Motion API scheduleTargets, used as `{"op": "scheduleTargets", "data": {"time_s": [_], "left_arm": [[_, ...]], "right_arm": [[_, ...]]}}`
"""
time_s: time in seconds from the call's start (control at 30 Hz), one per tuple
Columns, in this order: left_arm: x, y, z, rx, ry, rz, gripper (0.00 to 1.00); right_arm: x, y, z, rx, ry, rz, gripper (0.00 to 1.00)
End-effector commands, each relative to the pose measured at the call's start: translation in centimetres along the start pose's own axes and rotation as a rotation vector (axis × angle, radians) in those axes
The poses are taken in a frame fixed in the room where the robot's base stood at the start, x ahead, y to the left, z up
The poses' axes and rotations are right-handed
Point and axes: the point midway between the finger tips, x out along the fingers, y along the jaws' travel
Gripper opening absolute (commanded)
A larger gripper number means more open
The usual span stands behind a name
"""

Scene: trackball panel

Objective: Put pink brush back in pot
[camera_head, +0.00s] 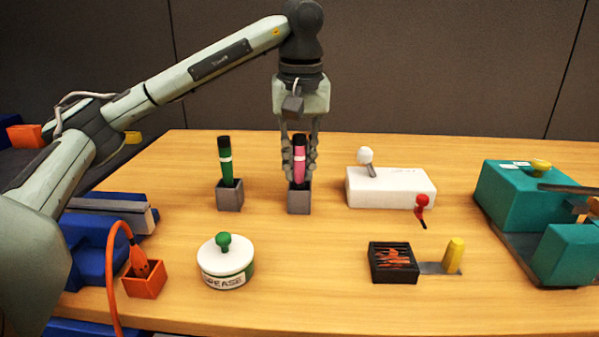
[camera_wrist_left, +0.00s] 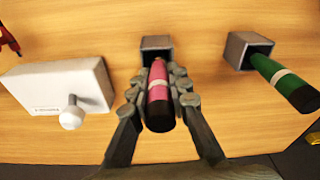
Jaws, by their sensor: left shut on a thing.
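The pink brush (camera_head: 299,163), with a black top and a pale band, stands upright at the grey pot (camera_head: 299,203) in the middle of the table. My left gripper (camera_head: 299,160) comes down from above and is shut on the pink brush. In the left wrist view the brush (camera_wrist_left: 158,95) lies between the fingers (camera_wrist_left: 158,98), with its far end at the opening of the pot (camera_wrist_left: 156,45). The lower end of the brush is hidden by the pot and fingers, so its depth cannot be told. My right gripper is not in view.
A green brush (camera_head: 226,165) stands in another grey pot (camera_head: 229,196) to the left. A white box with a lever (camera_head: 390,188) is to the right. A grease tin (camera_head: 226,262), an orange holder (camera_head: 144,279) and a black tray (camera_head: 393,277) are nearer the front.

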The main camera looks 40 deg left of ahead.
Motion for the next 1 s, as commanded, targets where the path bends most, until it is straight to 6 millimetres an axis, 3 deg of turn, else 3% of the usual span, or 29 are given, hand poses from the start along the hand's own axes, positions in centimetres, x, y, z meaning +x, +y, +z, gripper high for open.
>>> {"op": "scheduleTargets", "data": {"time_s": [0.47, 0.5, 0.63, 1.0], "left_arm": [[0.79, 0.05, 0.09, 0.000, 0.001, 0.002, 0.00], [0.68, 0.05, 0.08, 0.000, 0.001, 0.002, 0.22], [0.68, 0.04, 0.08, 0.000, 0.001, 0.002, 0.38], [0.14, 0.05, 0.01, 0.000, 0.002, 0.002, 0.38]], "right_arm": [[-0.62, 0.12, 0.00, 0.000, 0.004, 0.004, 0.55], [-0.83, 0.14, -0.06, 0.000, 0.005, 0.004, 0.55], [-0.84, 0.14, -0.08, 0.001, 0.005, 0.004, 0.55], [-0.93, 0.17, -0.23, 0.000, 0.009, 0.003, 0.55]]}}
